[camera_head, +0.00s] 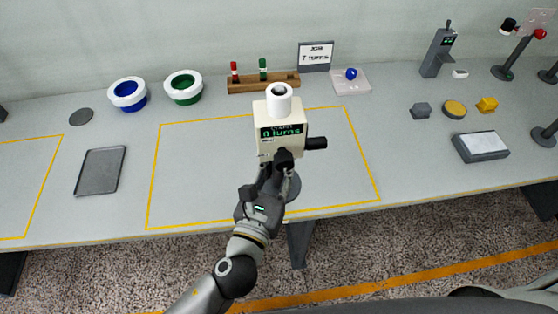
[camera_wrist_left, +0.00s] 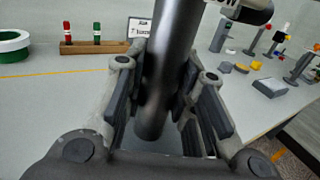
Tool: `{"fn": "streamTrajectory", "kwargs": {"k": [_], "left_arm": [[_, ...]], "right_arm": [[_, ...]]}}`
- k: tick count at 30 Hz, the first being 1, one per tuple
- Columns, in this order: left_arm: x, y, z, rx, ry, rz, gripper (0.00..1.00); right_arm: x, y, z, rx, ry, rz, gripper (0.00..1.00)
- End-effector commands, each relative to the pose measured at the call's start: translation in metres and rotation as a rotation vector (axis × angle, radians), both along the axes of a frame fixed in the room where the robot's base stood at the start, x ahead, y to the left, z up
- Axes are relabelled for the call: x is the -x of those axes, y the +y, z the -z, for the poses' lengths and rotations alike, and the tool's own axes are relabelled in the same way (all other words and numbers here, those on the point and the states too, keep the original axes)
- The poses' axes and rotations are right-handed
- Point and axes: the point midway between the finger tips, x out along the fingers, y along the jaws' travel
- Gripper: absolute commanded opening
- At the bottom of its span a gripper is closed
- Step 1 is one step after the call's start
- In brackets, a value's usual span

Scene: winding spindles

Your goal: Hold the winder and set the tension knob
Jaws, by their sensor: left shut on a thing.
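The winder (camera_head: 282,125) is a cream box with a display that seems to read "0 turns", a white spool (camera_head: 279,93) on top and a round dark base (camera_head: 293,187) on the table. A black cylindrical knob (camera_head: 317,143) sticks out from its right side; I cannot tell whether it is the tension knob. My left gripper (camera_head: 277,172) is below the box, in front of the post. In the left wrist view its fingers (camera_wrist_left: 165,100) are shut around the dark post (camera_wrist_left: 172,65). My right gripper is not in view.
A sign (camera_head: 315,56) reading "7 turns" stands behind, beside a wooden rack (camera_head: 263,83) with red and green spindles. Blue (camera_head: 128,93) and green (camera_head: 184,87) rings and a grey tray (camera_head: 100,171) are to the left. Several small items and stands are to the right.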

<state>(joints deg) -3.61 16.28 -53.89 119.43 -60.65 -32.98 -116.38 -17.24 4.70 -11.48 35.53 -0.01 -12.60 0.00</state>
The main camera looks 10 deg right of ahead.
Motion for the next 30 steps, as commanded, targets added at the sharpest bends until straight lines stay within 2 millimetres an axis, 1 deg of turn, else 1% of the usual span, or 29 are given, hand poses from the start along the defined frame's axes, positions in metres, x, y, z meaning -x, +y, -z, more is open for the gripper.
{"fn": "streamTrajectory", "kwargs": {"k": [1,9,30], "left_arm": [[0.000,0.000,-0.002,0.002,-0.004,0.001,0.00],[-0.003,-0.001,0.000,0.002,-0.004,0.000,0.00],[-0.042,-0.006,0.033,0.002,-0.004,0.001,0.00]], "right_arm": [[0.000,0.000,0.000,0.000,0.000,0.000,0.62],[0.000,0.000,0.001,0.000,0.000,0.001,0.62],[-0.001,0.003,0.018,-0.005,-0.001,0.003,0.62]]}}
